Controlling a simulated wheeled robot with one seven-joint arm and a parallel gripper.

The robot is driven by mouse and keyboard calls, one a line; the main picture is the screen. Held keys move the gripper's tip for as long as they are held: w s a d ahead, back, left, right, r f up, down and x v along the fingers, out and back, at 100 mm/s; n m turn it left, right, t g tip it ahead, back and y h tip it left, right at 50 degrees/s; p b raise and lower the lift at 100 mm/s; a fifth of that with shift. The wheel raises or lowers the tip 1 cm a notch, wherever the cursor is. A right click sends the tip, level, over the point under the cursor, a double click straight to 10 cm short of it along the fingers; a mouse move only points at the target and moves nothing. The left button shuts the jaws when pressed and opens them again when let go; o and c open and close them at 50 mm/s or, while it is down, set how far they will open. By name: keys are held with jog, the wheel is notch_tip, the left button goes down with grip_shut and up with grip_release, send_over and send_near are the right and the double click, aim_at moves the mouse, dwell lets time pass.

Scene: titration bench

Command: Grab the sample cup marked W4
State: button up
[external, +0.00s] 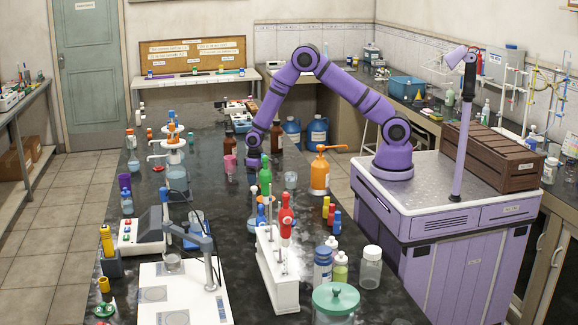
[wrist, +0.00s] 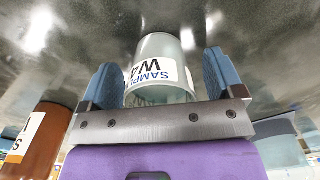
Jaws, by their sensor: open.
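The sample cup (wrist: 163,47) marked W4 is a pale, translucent cup with a white label in the wrist view. It stands on the dark benchtop, between the two blue fingers of my gripper (wrist: 158,72). The fingers are apart, one on each side of the cup, with a gap visible at least on the left. In the external view my gripper (external: 253,164) is low over the bench, and I cannot make out the W4 cup there.
A pink cup (external: 230,163) stands just left of my gripper, and a brown bottle (external: 276,137) stands to its right. In the wrist view a brown labelled bottle (wrist: 38,140) is at left.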

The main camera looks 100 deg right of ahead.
jog(key=c, duration=1)
jog(key=shift+c, duration=0.2)
